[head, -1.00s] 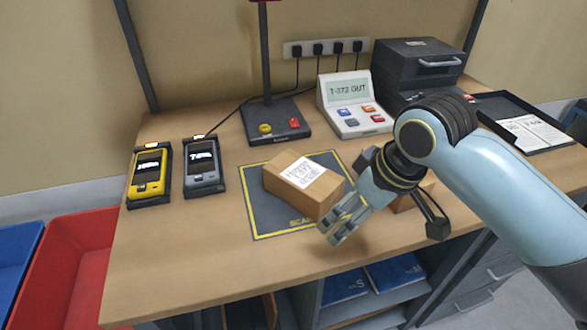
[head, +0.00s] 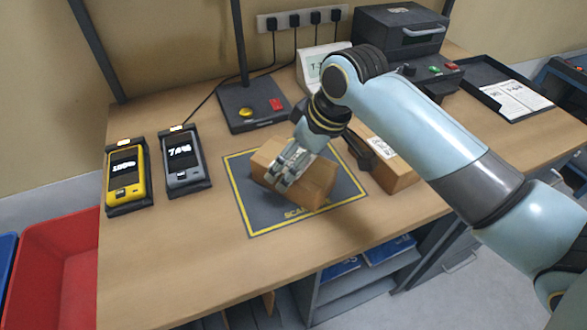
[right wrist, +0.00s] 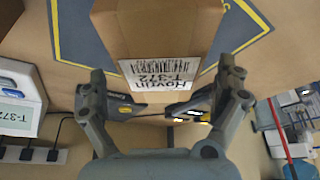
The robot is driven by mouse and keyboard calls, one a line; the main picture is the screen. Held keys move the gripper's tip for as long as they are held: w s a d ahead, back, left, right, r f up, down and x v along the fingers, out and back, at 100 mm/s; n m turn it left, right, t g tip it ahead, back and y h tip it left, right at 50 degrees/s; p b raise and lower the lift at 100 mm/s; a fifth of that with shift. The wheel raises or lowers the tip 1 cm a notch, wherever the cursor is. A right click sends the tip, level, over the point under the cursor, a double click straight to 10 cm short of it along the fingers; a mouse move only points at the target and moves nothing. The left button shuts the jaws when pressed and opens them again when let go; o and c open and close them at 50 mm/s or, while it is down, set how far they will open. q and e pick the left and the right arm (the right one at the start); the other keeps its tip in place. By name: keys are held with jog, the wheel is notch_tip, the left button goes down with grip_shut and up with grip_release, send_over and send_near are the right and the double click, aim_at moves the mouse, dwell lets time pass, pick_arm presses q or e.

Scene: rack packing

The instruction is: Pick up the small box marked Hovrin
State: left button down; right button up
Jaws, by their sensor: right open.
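The small brown box marked Hovrin T-372 (head: 312,186) lies on the dark scan mat (head: 245,215) in the head view. Its white label (right wrist: 163,72) reads Hovrin T-372 in the right wrist view, with the box's brown cardboard (right wrist: 155,30) above it. My right gripper (head: 281,181) is over the box and hides part of it, including its label, in the head view. In the right wrist view its fingers stand open to either side of the label end. I cannot tell whether they touch the box. My left gripper is not in view.
A second labelled brown box (head: 395,172) stands right of the mat, partly behind my right arm. Yellow (head: 126,178) and grey (head: 184,163) handheld devices sit at the left. A black stand base (head: 251,106) is behind the mat. A red bin (head: 60,260) is at lower left.

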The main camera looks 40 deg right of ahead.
jog(key=shift+x, duration=1.15)
jog(key=c, duration=1.2)
